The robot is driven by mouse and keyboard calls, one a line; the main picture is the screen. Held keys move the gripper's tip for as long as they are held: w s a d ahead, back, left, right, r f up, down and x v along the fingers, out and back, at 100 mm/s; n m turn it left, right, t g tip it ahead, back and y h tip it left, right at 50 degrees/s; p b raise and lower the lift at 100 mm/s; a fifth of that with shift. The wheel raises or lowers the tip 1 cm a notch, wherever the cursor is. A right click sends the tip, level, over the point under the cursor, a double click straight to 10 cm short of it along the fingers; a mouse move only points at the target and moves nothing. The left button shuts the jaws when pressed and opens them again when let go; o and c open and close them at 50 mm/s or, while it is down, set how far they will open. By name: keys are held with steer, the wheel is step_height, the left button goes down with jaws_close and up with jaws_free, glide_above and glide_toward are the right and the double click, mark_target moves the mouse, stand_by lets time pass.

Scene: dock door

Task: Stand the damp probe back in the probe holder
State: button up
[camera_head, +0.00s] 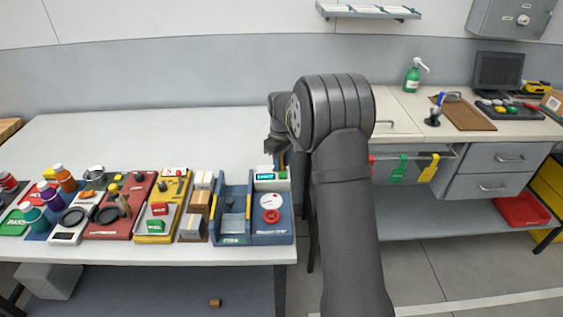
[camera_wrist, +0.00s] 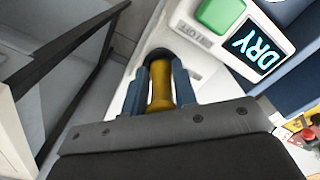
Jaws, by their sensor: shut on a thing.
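My gripper (camera_wrist: 160,75) has its two blue fingers shut on a yellow cylindrical handle, which I take to be the damp probe (camera_wrist: 160,92). A dark round part shows at its far end; I cannot tell whether this belongs to the probe or to a holder. In the head view my gripper is beside the right end of the left table, mostly hidden by my own arm. A meter reading DRY (camera_wrist: 258,50), with a green button, is right of the probe; it also shows in the head view (camera_head: 272,177). I cannot pick out the probe holder with certainty.
The meter stands at the back of a blue station (camera_head: 272,238) bearing a red round part. A second blue tray (camera_head: 231,238) adjoins it. Several other trays line the table's front edge. The table's back (camera_head: 150,135) is clear. Beyond its right edge is a gap.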

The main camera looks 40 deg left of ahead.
steer(key=shift+f, duration=0.3)
steer(key=o, duration=1)
steer(key=shift+r, duration=0.1)
step_height(320, 180, up, 13)
steer(key=shift+f, duration=0.2)
